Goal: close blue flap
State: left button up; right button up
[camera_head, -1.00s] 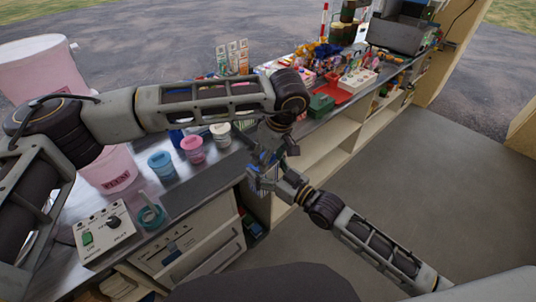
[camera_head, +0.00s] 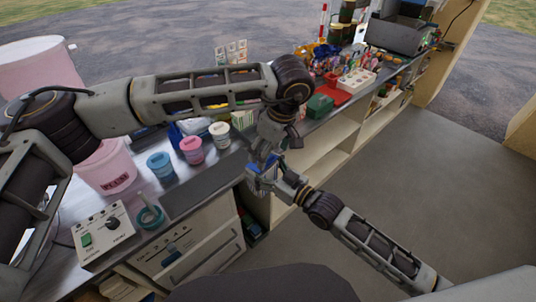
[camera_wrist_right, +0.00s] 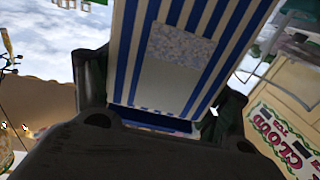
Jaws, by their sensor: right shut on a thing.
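My right gripper (camera_head: 268,182) reaches in from the lower right, in front of the counter. In the right wrist view it is shut on a blue-and-white striped box (camera_wrist_right: 172,85), with a dark finger on each side. The box has a pale window with speckled contents. In the head view only small blue-and-white parts of the box (camera_head: 258,183) show between the grippers. A dark blue band crosses its near end in the wrist view; I cannot tell whether it is the flap. My left gripper (camera_head: 262,160) comes down close above the box; its fingers are too small and overlapped to read.
The counter holds pink, blue and white tubs (camera_head: 191,150), a switch box (camera_head: 104,236) and a pink bucket (camera_head: 106,168). A green box (camera_head: 319,106) and red tray stand farther right. Open shelves lie below, with clear floor to the right.

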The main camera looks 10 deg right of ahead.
pick_arm(q)
jog(key=v, duration=0.8)
jog(key=shift+r, duration=0.4)
jog(key=shift+s+f, duration=0.1)
jog(key=shift+f, duration=0.1)
jog(key=c, duration=0.6)
jog(key=shift+f, duration=0.25)
jog(key=shift+c, duration=1.1)
jog(key=shift+a+f, duration=0.25)
jog(key=shift+f, duration=0.05)
jog(key=shift+c, duration=0.7)
jog(key=w+a+r+n+g+h, duration=0.1)
jog(key=w+a+n+g+h, duration=0.2)
jog(key=n, duration=1.4)
jog(key=shift+w+a+r+n+g+h, duration=0.15)
jog(key=shift+w+a+n+g+h, duration=0.35)
jog(key=shift+w, duration=0.65)
